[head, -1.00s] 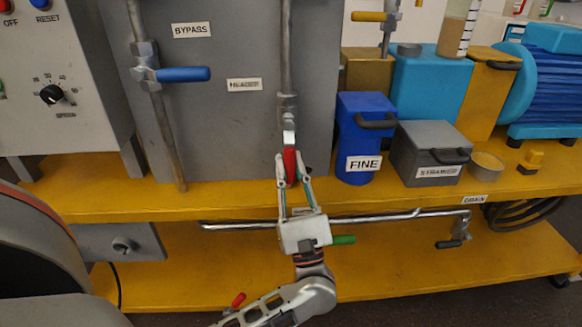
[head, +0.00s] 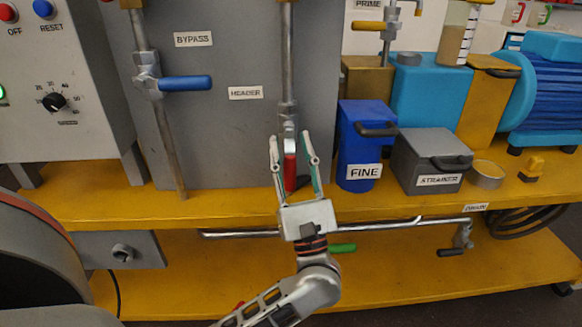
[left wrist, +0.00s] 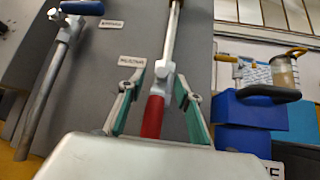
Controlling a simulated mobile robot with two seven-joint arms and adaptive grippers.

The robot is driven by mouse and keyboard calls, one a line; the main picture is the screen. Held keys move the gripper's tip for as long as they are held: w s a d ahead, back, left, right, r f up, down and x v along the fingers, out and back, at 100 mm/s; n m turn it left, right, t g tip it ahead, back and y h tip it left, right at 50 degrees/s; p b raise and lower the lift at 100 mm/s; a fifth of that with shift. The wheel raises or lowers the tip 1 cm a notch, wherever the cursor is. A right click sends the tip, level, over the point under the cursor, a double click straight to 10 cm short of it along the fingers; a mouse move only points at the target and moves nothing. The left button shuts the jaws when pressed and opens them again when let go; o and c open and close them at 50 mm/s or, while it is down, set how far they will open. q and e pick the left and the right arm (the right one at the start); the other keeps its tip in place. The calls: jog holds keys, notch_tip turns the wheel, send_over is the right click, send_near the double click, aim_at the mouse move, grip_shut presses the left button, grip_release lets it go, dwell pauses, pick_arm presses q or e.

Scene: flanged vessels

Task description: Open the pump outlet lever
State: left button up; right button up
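A red-handled lever (head: 290,169) hangs down in line with its vertical pipe (head: 288,60), beside the HEADER label (head: 245,93). No readable label says pump outlet. My left gripper (head: 292,137) is open, with one finger on each side of the red handle and visible gaps. In the left wrist view the red handle (left wrist: 153,117) stands between the spread green-padded fingers (left wrist: 160,75), with the grey valve body just beyond. Whether a finger touches it cannot be told. My right gripper is not in view.
A blue lever (head: 185,83) points right by the BYPASS label. A yellow lever (head: 368,27) is by PRIME. A green handle (head: 342,248) lies below the yellow shelf (head: 230,205). The blue FINE box (head: 365,150) and grey STRAINER box (head: 430,160) stand right of the gripper.

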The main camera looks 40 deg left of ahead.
aim_at(291, 155)
pick_arm(q)
jog(key=shift+r, duration=1.95)
